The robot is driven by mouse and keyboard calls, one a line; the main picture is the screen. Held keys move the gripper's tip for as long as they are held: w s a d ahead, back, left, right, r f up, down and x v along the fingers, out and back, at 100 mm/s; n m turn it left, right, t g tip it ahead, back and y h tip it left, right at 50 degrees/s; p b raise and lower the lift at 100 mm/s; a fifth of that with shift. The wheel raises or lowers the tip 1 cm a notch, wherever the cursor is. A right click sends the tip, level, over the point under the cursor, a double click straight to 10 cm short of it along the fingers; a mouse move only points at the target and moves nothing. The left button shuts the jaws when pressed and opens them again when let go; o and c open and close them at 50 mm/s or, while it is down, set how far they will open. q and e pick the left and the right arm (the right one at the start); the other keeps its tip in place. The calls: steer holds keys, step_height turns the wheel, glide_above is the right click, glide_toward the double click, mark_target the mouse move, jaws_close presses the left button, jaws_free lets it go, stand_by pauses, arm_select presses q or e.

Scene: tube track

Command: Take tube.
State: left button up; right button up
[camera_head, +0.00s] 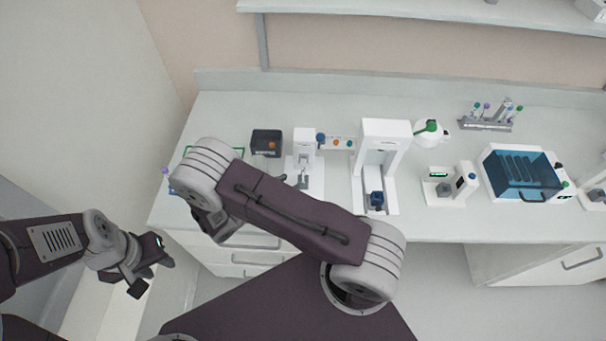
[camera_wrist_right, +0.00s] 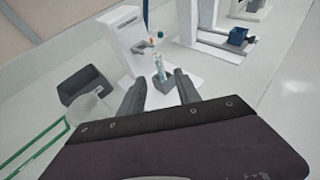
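A small clear tube (camera_wrist_right: 158,64) with bluish contents stands upright in a grey holder block (camera_wrist_right: 163,84) on the base of a white device (camera_wrist_right: 128,38). My right gripper (camera_wrist_right: 160,79) is open and empty; in the right wrist view its two fingers point toward the holder, one on either side of it. I cannot tell from this view how far they are from the tube. In the head view the same white device (camera_head: 304,140) shows, and my right arm hides most of that gripper. My left gripper (camera_head: 152,272) is open and empty, low at the left, away from the bench.
Farther right are a tube rack (camera_head: 485,124) and a blue-lidded unit (camera_head: 522,172).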

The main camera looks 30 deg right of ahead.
mark_target(302, 176)
steer(key=shift+s+d, duration=0.15)
steer(key=shift+d, duration=0.4)
steer(key=p+x, duration=0.1)
steer(key=x, duration=0.1)
steer(key=p+x, duration=0.1)
steer(key=x, duration=0.1)
steer(key=shift+w+d+f, duration=0.1)
steer(key=shift+w+f, duration=0.2)
steer(key=shift+w, duration=0.2)
steer(key=shift+d+f, duration=0.1)
steer(key=shift+d, duration=0.1)
steer(key=shift+s+a, duration=0.1)
steer(key=c, duration=0.7)
jaws_close()
